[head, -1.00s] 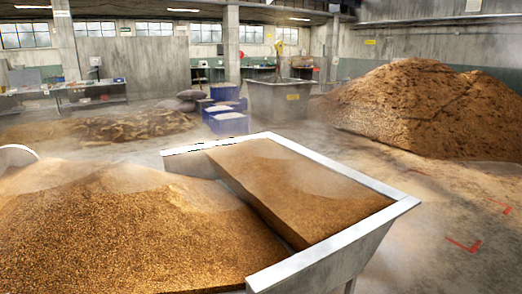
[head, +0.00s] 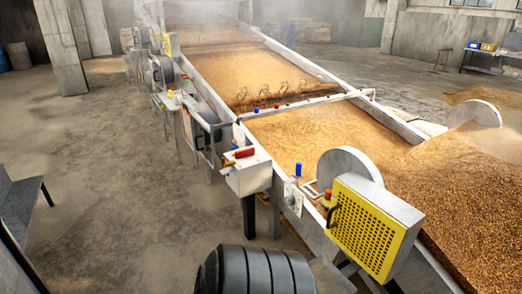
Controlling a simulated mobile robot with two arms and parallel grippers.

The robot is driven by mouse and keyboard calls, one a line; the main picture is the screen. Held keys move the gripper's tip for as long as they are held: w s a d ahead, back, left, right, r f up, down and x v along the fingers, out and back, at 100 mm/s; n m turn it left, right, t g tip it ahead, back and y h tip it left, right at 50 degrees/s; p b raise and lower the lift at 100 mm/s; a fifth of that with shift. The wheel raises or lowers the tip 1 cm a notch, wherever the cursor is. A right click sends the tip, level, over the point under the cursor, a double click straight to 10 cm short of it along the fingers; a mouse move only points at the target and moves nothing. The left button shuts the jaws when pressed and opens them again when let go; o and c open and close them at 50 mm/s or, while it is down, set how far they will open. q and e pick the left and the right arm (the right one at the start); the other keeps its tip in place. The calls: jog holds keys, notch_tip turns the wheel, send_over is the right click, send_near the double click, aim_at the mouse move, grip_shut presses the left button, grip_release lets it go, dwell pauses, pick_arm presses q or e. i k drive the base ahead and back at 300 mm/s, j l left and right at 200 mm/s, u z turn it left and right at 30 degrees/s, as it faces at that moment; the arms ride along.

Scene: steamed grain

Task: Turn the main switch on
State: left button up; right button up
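A long grain-filled machine (head: 312,72) runs from the lower right to the far back. A white control box (head: 248,176) with a red part (head: 243,153) on top is fixed to its near side. To its right, a small panel (head: 293,198) carries a blue knob (head: 298,169). A red-orange knob (head: 327,194) sits beside a yellow perforated guard (head: 364,228). I cannot tell which of these is the main switch, or its position. Neither of my grippers is in view.
A black ribbed cylinder (head: 256,272) stands low in front of the machine. A dark bench-like frame (head: 18,205) is at the left edge. The concrete floor (head: 110,200) between them is open. A pillar (head: 58,50) stands at the back left.

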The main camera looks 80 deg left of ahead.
aim_at(240, 152)
jog(key=u, duration=2.85)
jog(key=i+u, duration=0.2)
jog(key=i, duration=1.35)
